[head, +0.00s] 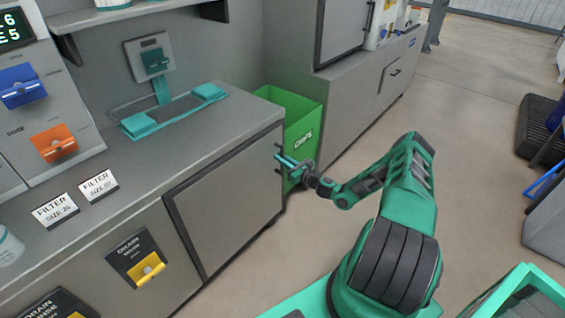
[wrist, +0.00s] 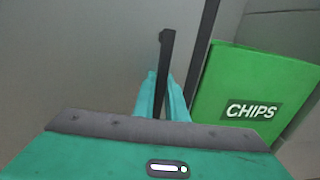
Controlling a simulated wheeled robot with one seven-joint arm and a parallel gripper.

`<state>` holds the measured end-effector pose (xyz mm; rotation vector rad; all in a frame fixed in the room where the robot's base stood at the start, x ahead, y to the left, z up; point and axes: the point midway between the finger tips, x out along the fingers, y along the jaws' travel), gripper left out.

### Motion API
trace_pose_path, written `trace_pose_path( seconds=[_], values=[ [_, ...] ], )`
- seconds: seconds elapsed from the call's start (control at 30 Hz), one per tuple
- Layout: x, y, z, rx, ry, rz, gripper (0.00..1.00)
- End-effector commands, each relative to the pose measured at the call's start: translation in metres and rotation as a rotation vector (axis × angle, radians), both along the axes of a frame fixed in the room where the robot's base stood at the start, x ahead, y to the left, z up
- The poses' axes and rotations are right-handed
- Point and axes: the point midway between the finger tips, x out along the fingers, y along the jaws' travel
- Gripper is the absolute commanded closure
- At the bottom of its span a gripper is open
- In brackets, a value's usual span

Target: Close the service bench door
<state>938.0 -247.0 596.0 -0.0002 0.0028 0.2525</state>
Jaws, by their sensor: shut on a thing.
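The service bench door (head: 232,200) is a flat grey panel in the front of the bench, with dark strips along its top and left sides. I cannot tell whether it stands slightly ajar. Its dark bar handle (wrist: 166,50) is near the door's right edge. My gripper (head: 283,161) is at that handle in the head view. In the wrist view, my gripper's teal fingers (wrist: 163,95) are on both sides of the handle's lower part and shut on it. The door also fills the left of the wrist view (wrist: 70,60).
A green CHIPS bin (head: 300,118) stands right beside the door's right edge; it also shows in the wrist view (wrist: 245,75). The grey bench top (head: 130,165) carries a teal fixture (head: 170,112) and filter signs. Open floor (head: 470,120) lies to the right.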

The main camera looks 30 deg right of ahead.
Motion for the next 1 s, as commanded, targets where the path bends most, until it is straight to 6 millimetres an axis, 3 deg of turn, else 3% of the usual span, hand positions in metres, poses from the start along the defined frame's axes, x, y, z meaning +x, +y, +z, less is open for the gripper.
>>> trace_pose_path(
  seconds=[0.1,0.13,0.2,0.77,1.0],
  values=[
    [0.003,0.001,0.003,0.001,-0.004,0.0,1.0],
    [0.003,0.001,0.003,0.001,-0.004,0.0,0.81],
    [0.002,0.001,0.003,0.001,-0.004,0.0,0.7],
    [-0.001,0.0,0.002,0.0,-0.002,0.0,0.7],
    [-0.029,-0.008,0.001,0.003,0.0,-0.003,0.7]
  ],
)
